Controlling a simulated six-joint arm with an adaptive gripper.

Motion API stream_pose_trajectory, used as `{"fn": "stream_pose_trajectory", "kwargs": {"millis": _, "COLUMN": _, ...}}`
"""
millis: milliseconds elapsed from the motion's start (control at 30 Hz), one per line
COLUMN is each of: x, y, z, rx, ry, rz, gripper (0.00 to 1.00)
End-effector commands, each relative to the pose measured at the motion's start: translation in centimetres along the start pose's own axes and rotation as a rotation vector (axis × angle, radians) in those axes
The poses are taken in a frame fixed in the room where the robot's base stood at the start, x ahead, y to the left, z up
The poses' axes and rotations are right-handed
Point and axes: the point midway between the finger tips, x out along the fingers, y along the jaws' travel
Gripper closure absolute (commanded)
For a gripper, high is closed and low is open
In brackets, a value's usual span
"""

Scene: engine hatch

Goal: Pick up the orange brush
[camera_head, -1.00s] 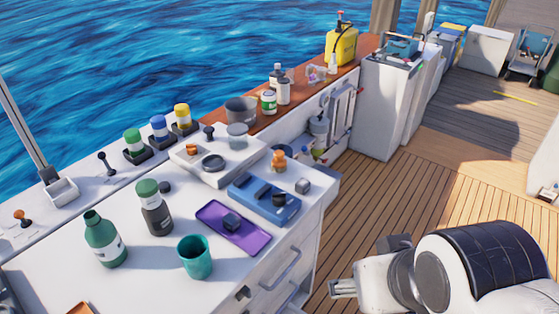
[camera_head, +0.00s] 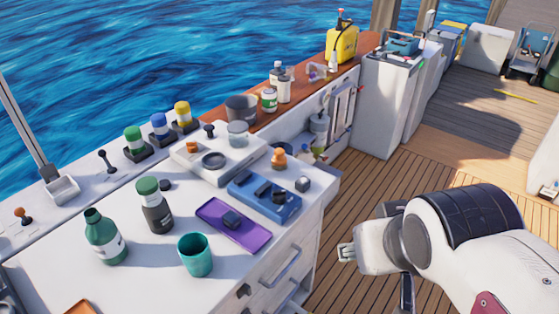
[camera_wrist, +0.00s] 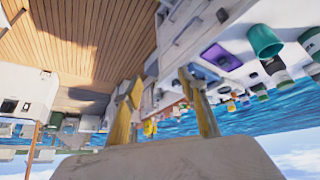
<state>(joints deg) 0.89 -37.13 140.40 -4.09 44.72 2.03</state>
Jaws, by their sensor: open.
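I cannot identify an orange brush with certainty. A small rounded orange object (camera_head: 279,157) stands on the white counter behind the blue tray, and its exact shape is too small to tell. A flat orange item (camera_head: 80,308) is cut off by the bottom edge at the left. My gripper (camera_head: 347,253) is over the deck to the right of the counter, apart from all objects. In the wrist view its two yellowish fingers (camera_wrist: 165,88) are spread with nothing between them.
The white counter (camera_head: 125,285) holds a purple tray (camera_head: 255,237), a blue tray (camera_head: 290,209), a teal cup (camera_head: 195,255), a green bottle (camera_head: 103,240) and a dark bottle (camera_head: 155,212). Drawer handles (camera_head: 283,267) stick out from its side.

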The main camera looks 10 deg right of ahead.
Motion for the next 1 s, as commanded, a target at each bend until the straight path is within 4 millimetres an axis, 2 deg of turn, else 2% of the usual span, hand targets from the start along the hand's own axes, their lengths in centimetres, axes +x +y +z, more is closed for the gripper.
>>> {"fn": "stream_pose_trajectory", "kwargs": {"millis": 500, "x": 4.8, "y": 3.5, "z": -12.5, "rx": -0.041, "ry": 0.182, "rz": 0.104, "gripper": 0.58}}
{"fn": "stream_pose_trajectory", "kwargs": {"millis": 1000, "x": 11.1, "y": 4.6, "z": -22.9, "rx": -0.123, "ry": 0.354, "rz": 0.111, "gripper": 0.58}}
